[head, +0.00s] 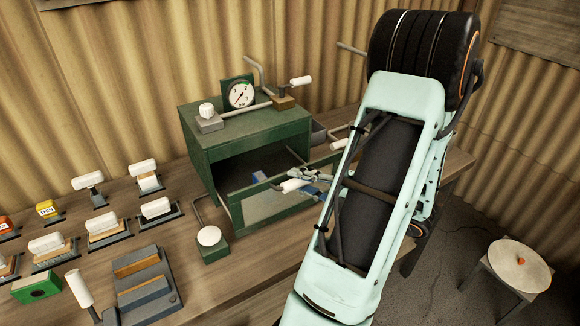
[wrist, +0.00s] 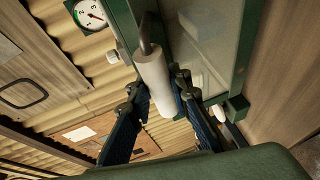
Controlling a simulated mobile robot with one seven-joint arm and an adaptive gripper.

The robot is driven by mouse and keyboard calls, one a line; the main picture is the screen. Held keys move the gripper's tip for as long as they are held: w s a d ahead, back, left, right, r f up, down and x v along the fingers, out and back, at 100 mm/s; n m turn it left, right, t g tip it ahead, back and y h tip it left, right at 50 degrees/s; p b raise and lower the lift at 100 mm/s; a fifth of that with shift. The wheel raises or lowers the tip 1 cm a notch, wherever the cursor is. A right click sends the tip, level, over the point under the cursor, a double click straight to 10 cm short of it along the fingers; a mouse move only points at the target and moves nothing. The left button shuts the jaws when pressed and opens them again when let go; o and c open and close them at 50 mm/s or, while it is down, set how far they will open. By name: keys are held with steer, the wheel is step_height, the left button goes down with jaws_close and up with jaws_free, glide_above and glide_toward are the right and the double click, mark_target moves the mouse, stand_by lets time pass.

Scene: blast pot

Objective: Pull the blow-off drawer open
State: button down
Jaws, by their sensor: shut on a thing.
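The green cabinet (head: 215,155) stands on the bench in the head view. Its green-framed drawer (head: 265,207) stands out from the cabinet front, with a dark gap visible above it and a blue thing inside. The drawer's white handle (head: 291,186) sticks out at the front; in the wrist view the handle (wrist: 154,82) lies between my fingers. My gripper (head: 310,176) is shut on this handle; the wrist view also shows my gripper (wrist: 157,88) around it.
A gauge (head: 241,94) and a white-handled lever (head: 300,81) are on the cabinet top. A green block with a white round top (head: 209,237) stands close left of the drawer. Several white-handled brushes (head: 108,225) lie at left. A stool (head: 518,266) stands at right.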

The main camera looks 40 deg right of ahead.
steer(key=shift+s+a+p, duration=0.15)
steer(key=shift+s+a, duration=0.05)
steer(key=shift+s, duration=0.65)
steer(key=shift+s+a+p, duration=0.2)
steer(key=shift+s+a, duration=0.05)
steer(key=shift+s, duration=0.6)
steer(key=shift+s+a+p, duration=0.15)
steer(key=shift+s+a, duration=0.05)
steer(key=shift+s, duration=0.65)
steer(key=c, duration=1.7)
jaws_free()
steer(key=shift+c, duration=0.2)
steer(key=shift+s, duration=0.1)
steer(key=v, duration=1.2)
